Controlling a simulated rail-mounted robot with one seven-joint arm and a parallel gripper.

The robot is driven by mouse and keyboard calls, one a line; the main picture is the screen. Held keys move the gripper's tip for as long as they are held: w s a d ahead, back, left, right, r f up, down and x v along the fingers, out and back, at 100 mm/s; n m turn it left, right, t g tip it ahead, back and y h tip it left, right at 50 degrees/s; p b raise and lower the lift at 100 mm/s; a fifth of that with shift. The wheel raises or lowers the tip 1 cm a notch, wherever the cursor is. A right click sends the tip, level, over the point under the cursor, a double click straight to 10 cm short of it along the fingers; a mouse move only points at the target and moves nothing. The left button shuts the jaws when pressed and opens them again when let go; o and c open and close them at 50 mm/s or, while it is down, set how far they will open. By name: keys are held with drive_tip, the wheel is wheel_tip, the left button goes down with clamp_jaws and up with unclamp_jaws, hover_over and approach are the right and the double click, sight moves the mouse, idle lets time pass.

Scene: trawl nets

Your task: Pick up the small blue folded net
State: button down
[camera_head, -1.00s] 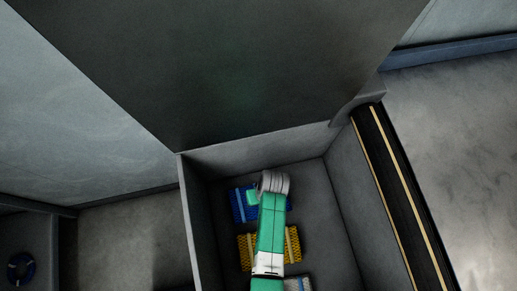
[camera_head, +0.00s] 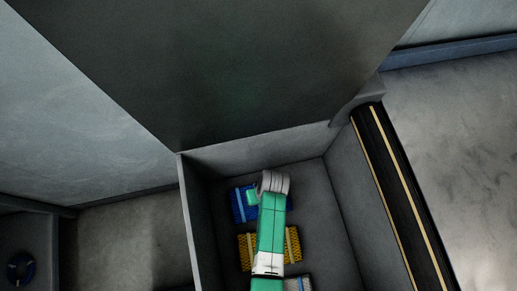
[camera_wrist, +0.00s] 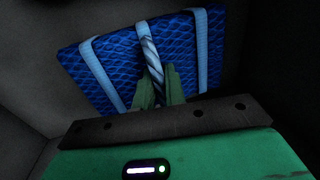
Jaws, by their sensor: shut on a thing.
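The small blue folded net (camera_head: 239,205) lies in the grey bin, near its back left, partly hidden by my arm in the head view. In the wrist view the blue net (camera_wrist: 112,66) fills the upper middle, with two pale straps and a striped rope loop across it. My gripper (camera_wrist: 161,88) is over the net's near middle, its two green fingers closed on the striped rope loop of the net.
A yellow folded net (camera_head: 246,254) lies nearer in the same bin, partly under my arm. A grey-white net (camera_head: 301,284) is at the bottom edge. The bin's grey walls (camera_head: 345,200) stand around them. A black strip with yellow lines (camera_head: 392,195) runs along the right.

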wheel_tip(320, 180, up, 10)
drive_tip(key=p, duration=0.5)
drive_tip(key=shift+p, duration=0.35)
